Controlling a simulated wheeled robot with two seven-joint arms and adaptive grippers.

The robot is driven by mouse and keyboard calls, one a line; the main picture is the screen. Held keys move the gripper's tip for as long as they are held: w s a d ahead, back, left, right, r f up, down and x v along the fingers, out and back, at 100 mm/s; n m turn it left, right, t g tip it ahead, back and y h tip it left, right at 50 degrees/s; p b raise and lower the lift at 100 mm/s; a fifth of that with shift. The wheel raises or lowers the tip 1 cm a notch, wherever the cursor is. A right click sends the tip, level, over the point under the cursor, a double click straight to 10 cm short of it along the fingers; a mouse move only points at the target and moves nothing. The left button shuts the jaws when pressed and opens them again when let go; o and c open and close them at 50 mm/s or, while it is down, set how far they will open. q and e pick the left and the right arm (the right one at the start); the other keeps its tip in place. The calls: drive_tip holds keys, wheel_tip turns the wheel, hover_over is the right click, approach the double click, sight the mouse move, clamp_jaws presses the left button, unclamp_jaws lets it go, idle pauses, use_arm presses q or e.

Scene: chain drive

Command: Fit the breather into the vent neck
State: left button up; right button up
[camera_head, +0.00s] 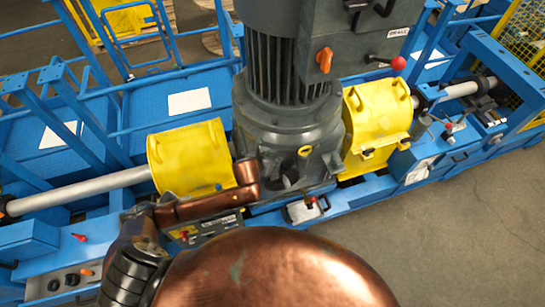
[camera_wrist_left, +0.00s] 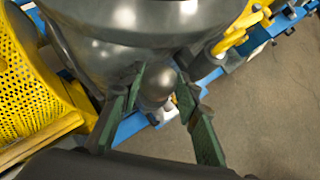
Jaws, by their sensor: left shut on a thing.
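My left gripper (camera_wrist_left: 163,88) shows in the left wrist view with its two green-padded fingers on either side of a smooth grey, round-ended piece. I take this piece to be the breather (camera_wrist_left: 155,84); the gripper is shut on it, close against the dark grey gear housing (camera_wrist_left: 125,35). In the head view my copper-coloured left arm reaches in from the lower left to the front of the gear housing (camera_head: 290,130). The fingers are hard to tell from the dark housing there. I cannot pick out the vent neck with certainty. My right gripper is not in view.
Yellow guards stand left (camera_head: 190,160) and right (camera_head: 376,115) of the housing, over silver shafts. A grey motor (camera_head: 285,70) with an orange knob (camera_head: 324,60) rises above. The blue frame (camera_head: 385,185) carries it all. Bare floor (camera_head: 450,225) lies at the lower right.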

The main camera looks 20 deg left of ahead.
use_arm(q)
drive_tip(key=shift+f, duration=0.2)
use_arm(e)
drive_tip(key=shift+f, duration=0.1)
use_arm(q)
drive_tip(key=o, duration=1.2)
drive_tip(key=shift+o, duration=0.2)
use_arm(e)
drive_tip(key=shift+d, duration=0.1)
use_arm(q)
drive_tip(key=v, duration=1.2)
